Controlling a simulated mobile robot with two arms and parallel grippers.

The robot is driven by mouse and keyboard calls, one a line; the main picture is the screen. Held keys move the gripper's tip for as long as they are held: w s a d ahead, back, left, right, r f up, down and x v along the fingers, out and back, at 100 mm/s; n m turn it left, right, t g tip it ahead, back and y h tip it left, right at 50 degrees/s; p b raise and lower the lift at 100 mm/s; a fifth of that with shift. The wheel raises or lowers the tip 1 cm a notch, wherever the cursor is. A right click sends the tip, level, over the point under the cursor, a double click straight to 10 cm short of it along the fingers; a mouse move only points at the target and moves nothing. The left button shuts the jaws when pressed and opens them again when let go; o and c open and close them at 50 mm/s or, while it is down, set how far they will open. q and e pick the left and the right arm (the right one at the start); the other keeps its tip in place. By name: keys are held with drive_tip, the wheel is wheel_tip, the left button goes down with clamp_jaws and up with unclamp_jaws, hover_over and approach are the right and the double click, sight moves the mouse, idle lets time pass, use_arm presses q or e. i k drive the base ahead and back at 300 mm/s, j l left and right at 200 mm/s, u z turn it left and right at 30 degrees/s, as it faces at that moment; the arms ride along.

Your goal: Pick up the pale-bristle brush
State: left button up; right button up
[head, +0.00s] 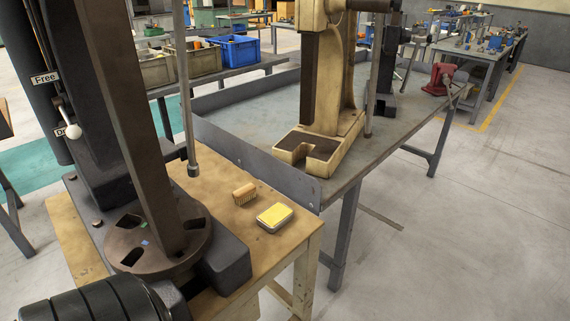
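The pale-bristle brush (244,194) lies on the wooden bench top, with a tan wooden back and pale bristles along its lower side. It is just behind and left of a small tin with a yellow top (274,217), with a narrow gap between them. Neither of my grippers is in the head view, and nothing is touching the brush.
A dark arbor press (160,240) stands on the wooden bench (215,195), its round plate left of the brush. A hanging lever rod (187,90) ends behind the brush. A cream press (325,140) stands on the grey table behind. Open floor (460,230) lies right.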

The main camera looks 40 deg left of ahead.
sight(243, 194)
drive_tip(key=i+u, duration=0.2)
drive_tip(key=i, duration=0.2)
drive_tip(key=i+l+u, duration=0.2)
drive_tip(key=i, duration=0.2)
drive_tip(key=i+l+u, duration=0.2)
drive_tip(key=i, duration=0.2)
